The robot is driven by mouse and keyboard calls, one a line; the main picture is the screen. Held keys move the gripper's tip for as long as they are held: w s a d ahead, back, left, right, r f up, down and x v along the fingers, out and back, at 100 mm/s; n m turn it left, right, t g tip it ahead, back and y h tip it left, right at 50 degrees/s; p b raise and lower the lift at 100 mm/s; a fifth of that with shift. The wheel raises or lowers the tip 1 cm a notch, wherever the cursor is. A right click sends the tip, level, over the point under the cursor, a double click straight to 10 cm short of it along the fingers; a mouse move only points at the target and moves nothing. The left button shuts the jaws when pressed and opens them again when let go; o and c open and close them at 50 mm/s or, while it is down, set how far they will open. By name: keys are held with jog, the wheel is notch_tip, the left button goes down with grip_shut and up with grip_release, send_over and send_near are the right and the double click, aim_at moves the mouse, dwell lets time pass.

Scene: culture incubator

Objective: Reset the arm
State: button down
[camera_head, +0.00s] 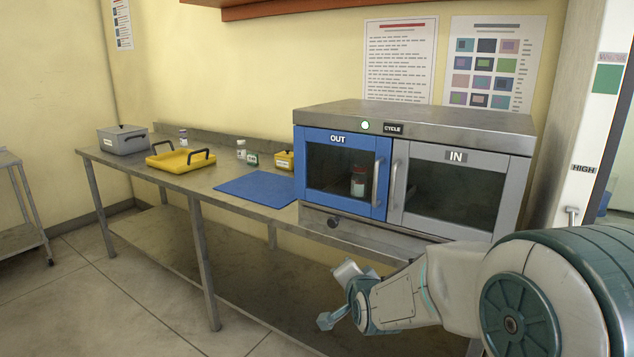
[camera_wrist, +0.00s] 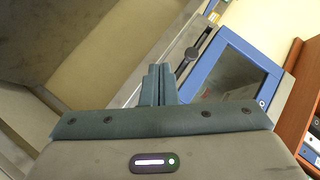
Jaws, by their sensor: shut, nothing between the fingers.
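My gripper (camera_wrist: 160,72) shows in the wrist view with its two fingers pressed together and nothing between them. In the head view my arm reaches in from the lower right, and my gripper (camera_head: 326,320) hangs in front of the bench, below the incubator (camera_head: 420,114). It appears apart from the incubator and the bench. The incubator has a blue OUT door (camera_head: 343,208) and a grey IN door (camera_head: 455,224), both shut. A small jar (camera_head: 358,182) shows behind the OUT window. The blue door frame also shows in the wrist view (camera_wrist: 212,68).
The steel bench (camera_head: 190,192) holds a blue mat (camera_head: 256,189), a yellow tray (camera_head: 180,160), a grey lidded box (camera_head: 123,141) and small bottles (camera_head: 241,150). A lower shelf (camera_head: 165,243) runs underneath. A cart (camera_head: 20,238) stands far left. The floor in front is clear.

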jog(key=s+d+r+n+g+p, duration=0.2)
jog(key=s+r+n+g+p, duration=0.1)
jog(key=s, duration=0.6)
jog(key=s+d+r+n+g+h+p, duration=0.1)
jog(key=s+d+r+n+g+p, duration=0.2)
jog(key=s, duration=0.7)
jog(key=s+d+r+n+g+h+p, duration=0.1)
jog(key=s+d+r+n+g+p, duration=0.2)
jog(key=s+r+p, duration=0.3)
jog(key=s+g+p, duration=0.1)
jog(key=s, duration=0.3)
jog(key=shift+r+g, duration=0.3)
jog(key=c, duration=2.1)
grip_release()
jog(key=shift+s, duration=0.1)
jog(key=shift+c, duration=0.2)
